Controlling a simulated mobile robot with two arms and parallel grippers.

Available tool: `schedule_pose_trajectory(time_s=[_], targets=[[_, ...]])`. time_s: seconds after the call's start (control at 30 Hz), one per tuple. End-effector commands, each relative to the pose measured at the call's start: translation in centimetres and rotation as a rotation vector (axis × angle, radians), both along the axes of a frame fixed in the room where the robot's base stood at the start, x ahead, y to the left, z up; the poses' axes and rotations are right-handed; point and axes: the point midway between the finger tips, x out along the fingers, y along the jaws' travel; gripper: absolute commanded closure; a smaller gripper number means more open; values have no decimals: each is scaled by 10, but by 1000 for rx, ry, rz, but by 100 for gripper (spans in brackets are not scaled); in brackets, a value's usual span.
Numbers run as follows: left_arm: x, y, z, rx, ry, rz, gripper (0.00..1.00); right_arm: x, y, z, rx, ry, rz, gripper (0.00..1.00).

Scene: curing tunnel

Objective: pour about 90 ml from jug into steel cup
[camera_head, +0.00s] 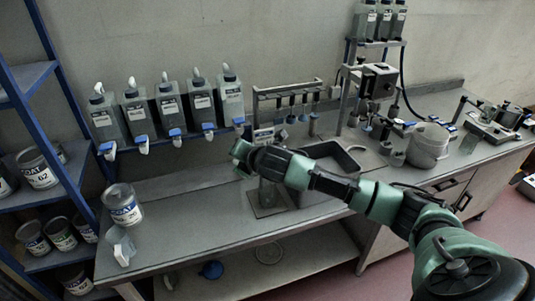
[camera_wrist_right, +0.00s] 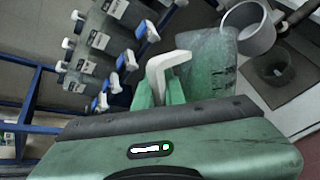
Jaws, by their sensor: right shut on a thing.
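My right gripper (camera_head: 241,158) is over the bench, left of the sink. In the right wrist view its fingers (camera_wrist_right: 161,92) are shut at a pale, bent handle. The translucent greenish jug (camera_wrist_right: 208,72) is beyond them, beside that handle. A pale grey, open-topped round cup (camera_wrist_right: 262,40) shows past the jug's edge; I take it for the steel cup, but its metal is not clear. In the head view a translucent vessel (camera_head: 267,193) is partly hidden below my right wrist, over a dark square plate. No liquid stream is visible. My left gripper is not in view.
Several bottles with blue taps (camera_head: 169,108) hang along the wall. The sink (camera_head: 345,160) and a steel pot (camera_head: 428,147) are to the right. The front middle bench is clear.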

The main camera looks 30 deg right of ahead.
Motion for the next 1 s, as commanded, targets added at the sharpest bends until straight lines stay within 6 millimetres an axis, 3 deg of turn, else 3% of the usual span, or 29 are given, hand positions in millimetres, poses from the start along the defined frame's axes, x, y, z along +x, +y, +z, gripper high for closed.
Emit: schedule_pose_trajectory(time_s=[1.0], targets=[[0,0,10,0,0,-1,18,3,-7,14,121,41,-1,100]])
